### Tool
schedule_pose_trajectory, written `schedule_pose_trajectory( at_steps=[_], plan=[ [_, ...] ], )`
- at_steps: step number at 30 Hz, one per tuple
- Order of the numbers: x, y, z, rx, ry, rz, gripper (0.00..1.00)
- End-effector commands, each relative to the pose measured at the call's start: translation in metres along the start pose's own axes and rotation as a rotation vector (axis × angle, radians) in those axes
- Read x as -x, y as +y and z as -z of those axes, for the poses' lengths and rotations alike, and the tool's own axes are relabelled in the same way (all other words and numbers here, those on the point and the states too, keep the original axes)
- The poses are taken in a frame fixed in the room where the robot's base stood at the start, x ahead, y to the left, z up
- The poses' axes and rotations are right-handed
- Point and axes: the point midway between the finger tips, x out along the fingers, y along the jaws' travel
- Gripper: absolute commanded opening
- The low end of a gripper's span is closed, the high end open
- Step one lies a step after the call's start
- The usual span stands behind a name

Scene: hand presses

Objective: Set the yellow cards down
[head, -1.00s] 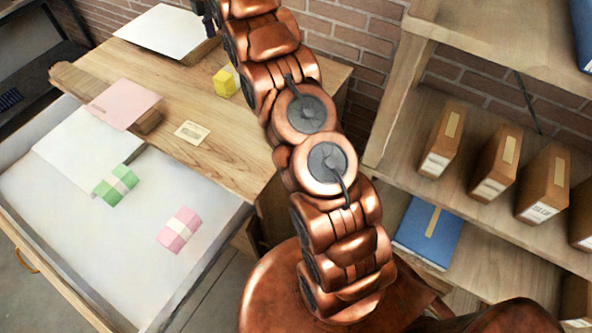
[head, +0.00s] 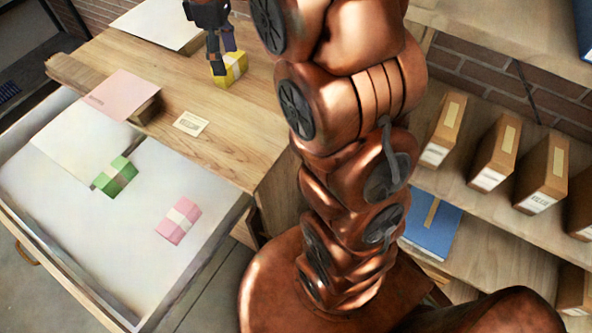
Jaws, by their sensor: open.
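The yellow cards (head: 234,76), a small bundle with a paler band, sit on the wooden desk top (head: 240,130) towards its back. My gripper (head: 223,60) is directly above and against the far left part of the bundle, pointing down with its dark fingers open. The fingertips overlap the bundle's upper edge in the picture; I cannot tell whether they touch it. The bundle appears to rest flat on the wood.
An open drawer (head: 140,285) in front holds a green bundle (head: 115,178), a pink bundle (head: 179,220) and white sheets. A small label card (head: 190,123) and pink paper (head: 122,93) lie on the desk. A shelf with brown boxes (head: 495,160) stands at right.

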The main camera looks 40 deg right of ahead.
Motion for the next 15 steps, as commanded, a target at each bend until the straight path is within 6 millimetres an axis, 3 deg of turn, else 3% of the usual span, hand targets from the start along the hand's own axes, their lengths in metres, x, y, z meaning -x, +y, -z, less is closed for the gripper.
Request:
schedule_pose_trajectory(
  at_steps=[15],
  plan=[
    [-0.032,-0.131,-0.082,-0.424,-0.027,0.020,0.77]
  ],
)
